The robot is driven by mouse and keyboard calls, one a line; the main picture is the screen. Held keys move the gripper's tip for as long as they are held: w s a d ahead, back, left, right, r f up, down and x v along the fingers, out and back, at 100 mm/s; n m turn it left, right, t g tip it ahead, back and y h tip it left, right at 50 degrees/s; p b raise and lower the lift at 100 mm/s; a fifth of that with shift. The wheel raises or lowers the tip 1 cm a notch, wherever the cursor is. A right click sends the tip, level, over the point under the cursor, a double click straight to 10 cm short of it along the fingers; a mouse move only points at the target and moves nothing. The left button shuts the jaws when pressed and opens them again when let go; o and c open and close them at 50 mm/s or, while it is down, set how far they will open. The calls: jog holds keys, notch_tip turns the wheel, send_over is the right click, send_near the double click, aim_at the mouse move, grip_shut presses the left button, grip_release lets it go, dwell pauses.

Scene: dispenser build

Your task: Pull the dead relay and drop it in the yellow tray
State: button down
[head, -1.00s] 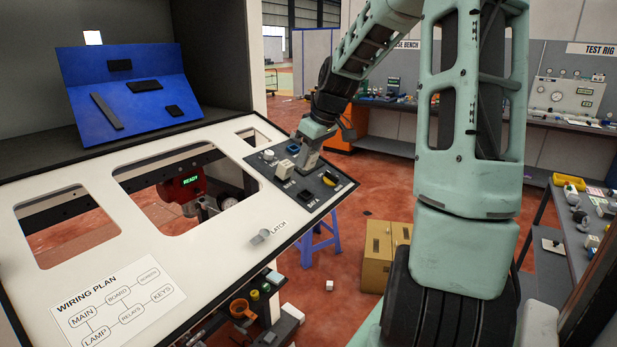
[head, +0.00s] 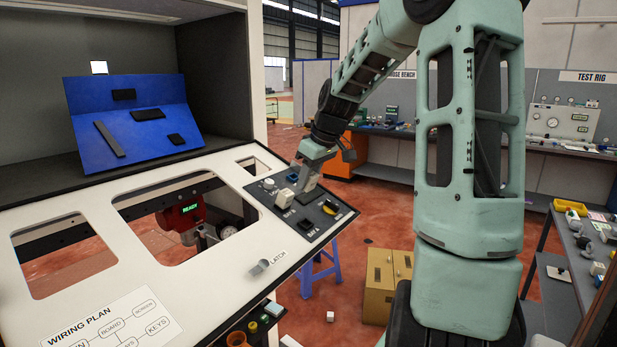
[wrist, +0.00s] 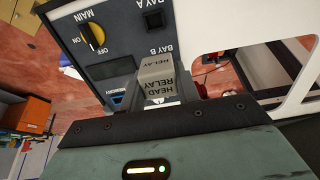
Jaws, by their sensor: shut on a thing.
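The relay (wrist: 160,88) is a pale grey-beige block with dark "RELAY" lettering, close in front of my gripper (wrist: 162,101) in the wrist view. My gripper is shut on it, over the dark switch panel. The fingertips are mostly hidden by the wrist housing and the block. In the head view my gripper (head: 307,188) points down at the panel. A pale block (head: 284,199) shows just left of it; I cannot tell whether it is the held relay. The yellow tray (head: 570,207) is on the right bench, far from my gripper.
The panel (head: 322,224) carries a yellow MAIN switch (wrist: 93,38), a dark BAY A block (wrist: 153,20) and a blue MEMORY part (wrist: 118,100). A latch handle (head: 259,267) sits on the white counter. Small parts crowd the right bench.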

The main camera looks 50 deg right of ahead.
jog(key=p+v, duration=0.5)
jog(key=v, duration=0.2)
jog(key=shift+p, duration=0.4)
dwell(0.3)
notch_tip(320, 180, down, 12)
jog(key=b, duration=1.1)
jog(key=shift+b, duration=0.4)
jog(key=shift+d+r, duration=0.1)
jog(key=shift+r, duration=0.15)
